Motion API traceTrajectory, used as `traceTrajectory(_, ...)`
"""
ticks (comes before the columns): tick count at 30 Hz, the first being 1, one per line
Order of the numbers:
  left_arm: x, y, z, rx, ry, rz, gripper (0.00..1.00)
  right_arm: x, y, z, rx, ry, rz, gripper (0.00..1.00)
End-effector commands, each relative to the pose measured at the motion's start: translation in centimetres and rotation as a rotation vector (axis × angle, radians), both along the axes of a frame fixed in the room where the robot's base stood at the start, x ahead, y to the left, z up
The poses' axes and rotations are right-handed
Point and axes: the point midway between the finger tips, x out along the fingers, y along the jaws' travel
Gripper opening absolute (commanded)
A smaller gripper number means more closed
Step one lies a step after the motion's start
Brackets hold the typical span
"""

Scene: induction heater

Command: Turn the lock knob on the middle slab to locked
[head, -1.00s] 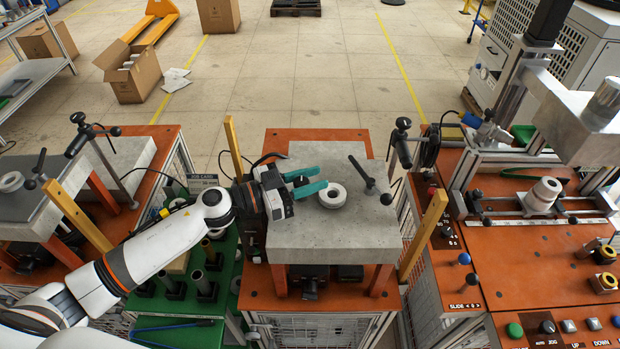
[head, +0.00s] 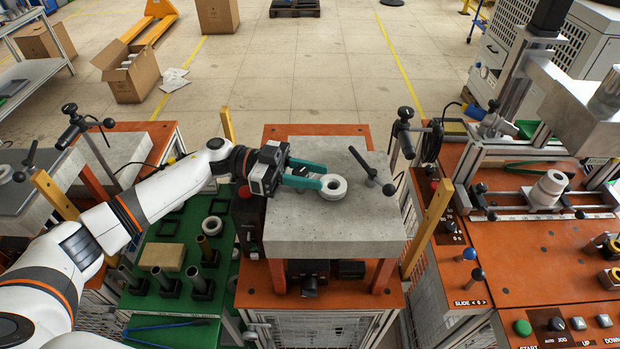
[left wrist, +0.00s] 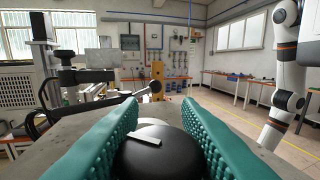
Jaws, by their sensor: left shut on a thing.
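The middle slab (head: 330,228) is a thick grey block on an orange stand in the head view. My left gripper (head: 322,177) lies low over its left part, teal fingers pointing right. In the left wrist view a round black knob (left wrist: 160,158) with a white pointer mark sits between the teal fingers of this gripper (left wrist: 158,125), which is shut on it. The mark lies nearly crosswise, slightly tilted. In the head view I cannot make out the knob at the fingers. A white ring (head: 334,194) lies on the slab at the fingertips. My right gripper is not in view.
A black lever with a ball end (head: 366,168) stands on the slab right of the ring. Yellow posts (head: 428,232) and a black clamp (head: 403,130) flank the stand. A green bench (head: 165,225) with dark cylinders is at left, an orange press table (head: 540,258) at right.

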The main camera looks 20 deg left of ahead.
Motion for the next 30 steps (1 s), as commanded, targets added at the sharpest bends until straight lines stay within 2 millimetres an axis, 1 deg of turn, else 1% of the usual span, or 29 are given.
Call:
traceTrajectory(1, 0.2, 0.0, -0.3, -0.001, -0.006, -0.042, 0.08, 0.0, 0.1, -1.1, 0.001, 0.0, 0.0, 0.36)
traceTrajectory(15, -0.6, 0.1, -0.4, -0.002, -0.006, -0.479, 0.08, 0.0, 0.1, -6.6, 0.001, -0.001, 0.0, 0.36)
traceTrajectory(21, -0.9, 0.2, -0.2, -0.002, -0.005, -0.628, 0.08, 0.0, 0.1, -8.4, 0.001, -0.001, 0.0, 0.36)
traceTrajectory(30, -1.2, 0.4, 0.0, -0.002, -0.001, -0.766, 0.08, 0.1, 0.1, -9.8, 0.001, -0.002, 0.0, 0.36)
